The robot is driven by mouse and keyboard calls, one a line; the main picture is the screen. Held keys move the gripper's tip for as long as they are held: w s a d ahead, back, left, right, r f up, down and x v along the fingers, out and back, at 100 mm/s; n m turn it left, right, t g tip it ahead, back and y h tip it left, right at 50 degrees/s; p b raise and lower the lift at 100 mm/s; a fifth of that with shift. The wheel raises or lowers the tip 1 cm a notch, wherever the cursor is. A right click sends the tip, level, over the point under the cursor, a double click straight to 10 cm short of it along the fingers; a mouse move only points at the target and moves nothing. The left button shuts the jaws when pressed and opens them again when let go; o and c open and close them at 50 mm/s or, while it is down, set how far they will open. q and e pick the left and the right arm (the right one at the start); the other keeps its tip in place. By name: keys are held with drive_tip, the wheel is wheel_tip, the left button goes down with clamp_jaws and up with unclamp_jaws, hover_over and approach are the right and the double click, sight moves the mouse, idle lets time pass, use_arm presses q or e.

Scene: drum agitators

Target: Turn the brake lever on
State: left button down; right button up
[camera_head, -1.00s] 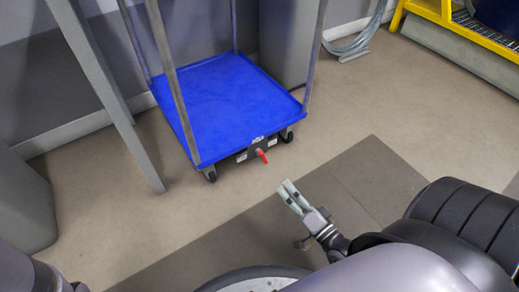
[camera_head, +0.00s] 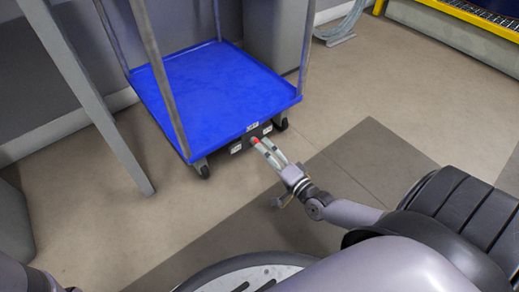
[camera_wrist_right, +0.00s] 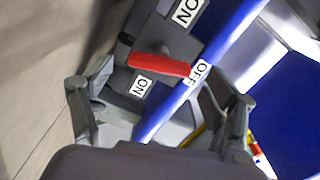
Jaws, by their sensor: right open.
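The red brake lever (camera_head: 255,140) is on a dark plate at the front edge of the blue cart (camera_head: 215,95). In the right wrist view the lever (camera_wrist_right: 160,65) points at the OFF label (camera_wrist_right: 203,72). One ON label (camera_wrist_right: 187,12) is above it and another ON label (camera_wrist_right: 141,87) below it. My right gripper (camera_head: 266,147) is at the lever, open, with its fingers spread on either side of the lever's line in the wrist view. Whether they touch it cannot be told. My left gripper is not in view.
The cart has tall metal posts and small wheels. A grey slanted post (camera_head: 95,105) stands to its left. A grey column (camera_head: 272,45) is behind it, and a yellow-framed structure (camera_head: 465,15) is at the upper right. The floor in front is clear.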

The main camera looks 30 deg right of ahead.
drive_tip(key=shift+w+a+b, duration=0.2)
drive_tip(key=shift+w+b, duration=0.4)
drive_tip(key=shift+w, duration=1.35)
drive_tip(key=shift+c, duration=0.4)
drive_tip(key=c, duration=1.1)
